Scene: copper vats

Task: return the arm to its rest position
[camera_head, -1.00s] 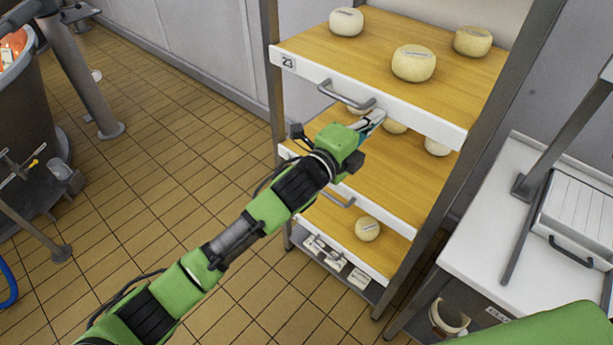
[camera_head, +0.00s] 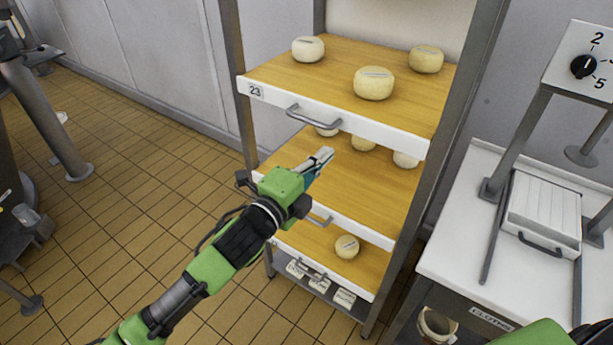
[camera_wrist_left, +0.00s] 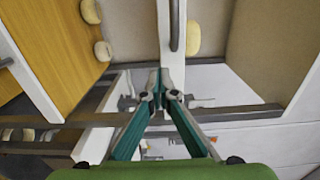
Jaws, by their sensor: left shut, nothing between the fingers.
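My left arm reaches in from the lower left in the head view, in front of the cheese rack. My left gripper (camera_head: 322,160) is shut and empty, in front of the middle shelf and below the handle of the top shelf. In the left wrist view its two fingers (camera_wrist_left: 163,92) meet at the tips with nothing between them. My right gripper is not seen; only a green part of my body shows at the lower right edge.
The rack's top shelf (camera_head: 300,75) is labelled 23 and has a handle (camera_head: 314,117). Cheeses sit on every shelf, one (camera_head: 374,83) at the top front. A white counter (camera_head: 450,245) with a press tray (camera_head: 543,212) stands at right. Tiled floor (camera_head: 130,190) is open at left.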

